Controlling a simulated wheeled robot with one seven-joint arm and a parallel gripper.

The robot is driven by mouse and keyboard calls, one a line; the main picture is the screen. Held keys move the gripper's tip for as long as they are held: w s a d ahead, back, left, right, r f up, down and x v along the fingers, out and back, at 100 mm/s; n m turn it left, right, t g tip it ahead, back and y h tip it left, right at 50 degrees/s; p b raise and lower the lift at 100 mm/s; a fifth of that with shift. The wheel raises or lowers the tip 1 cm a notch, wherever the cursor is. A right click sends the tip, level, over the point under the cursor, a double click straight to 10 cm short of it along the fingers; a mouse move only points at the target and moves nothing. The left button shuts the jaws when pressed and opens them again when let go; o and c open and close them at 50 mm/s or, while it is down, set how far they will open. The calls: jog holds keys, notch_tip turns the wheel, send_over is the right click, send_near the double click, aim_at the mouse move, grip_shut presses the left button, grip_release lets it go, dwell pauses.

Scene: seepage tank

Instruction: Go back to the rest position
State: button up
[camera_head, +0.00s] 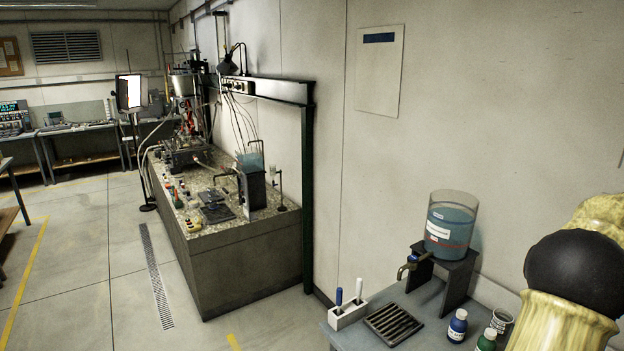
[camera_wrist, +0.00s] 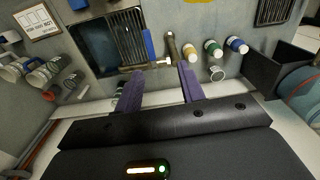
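In the wrist view my gripper (camera_wrist: 160,82) shows two purple fingers standing well apart, with nothing visibly held between them. It hangs above a grey worktop with small items beyond the fingertips. In the head view only part of my arm shows at the right edge, over the near bench (camera_head: 406,298); the gripper itself is out of that frame. A clear tank of blue liquid (camera_head: 450,229) with a tap (camera_head: 408,268) stands on a dark stand on this bench.
In the head view a slotted tray (camera_head: 393,324), a white pen holder (camera_head: 348,315), a blue bottle (camera_head: 457,326), a green bottle (camera_head: 487,341) and a cup (camera_head: 502,320) crowd the bench. A granite-topped counter (camera_head: 240,265) stands further back.

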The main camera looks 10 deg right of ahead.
jog(key=w+a+f+n, duration=0.2)
jog(key=w+a, duration=0.3)
jog(key=a, duration=0.3)
jog(key=w+a+f+n+t, duration=0.1)
jog(key=w+a+f+n, duration=0.2)
jog(key=a, duration=0.4)
jog(key=w+a+f+n, duration=0.1)
jog(key=w+a+f, duration=0.1)
jog(key=w+a, duration=0.5)
jog(key=s+a+f+n, duration=0.2)
jog(key=a, duration=0.7)
jog(key=s+a+f+n+t, duration=0.1)
jog(key=s+a+f+n, duration=0.2)
jog(key=a, duration=0.6)
jog(key=s+a+f+n, duration=0.2)
jog(key=s+a, duration=0.1)
jog(key=a, duration=0.7)
jog(key=shift+s+f+n, duration=0.2)
jog(key=shift+f+n, duration=0.2)
jog(key=shift+w+d, duration=0.15)
